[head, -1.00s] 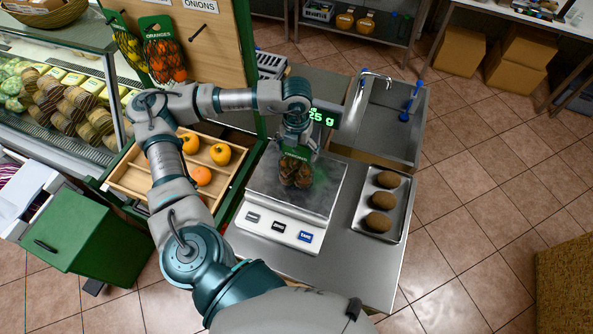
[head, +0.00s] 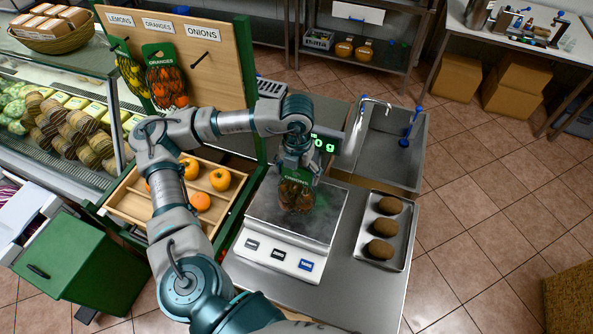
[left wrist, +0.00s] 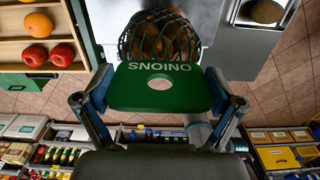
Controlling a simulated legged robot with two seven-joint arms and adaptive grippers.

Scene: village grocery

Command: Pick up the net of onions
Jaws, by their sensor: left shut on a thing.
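The net of onions (head: 296,197) has dark mesh and a green header card (head: 298,171). My left gripper (head: 298,157) is shut on this card, with the net hanging below it over the steel pan of the scale (head: 324,215). The part of the scale display (head: 322,144) that shows past my arm reads 0 g. In the left wrist view the card (left wrist: 150,95), marked ONIONS, sits between the two fingers, with the net (left wrist: 160,38) beyond it. The gap between net and pan is hard to see. My right gripper is out of view.
A tray (head: 363,246) with brown items lies right of the scale. A sink (head: 389,150) is behind it. A wooden crate (head: 137,203) with fruit stands left. A peg board (head: 205,75) holds the oranges net (head: 166,82); its onions peg is empty.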

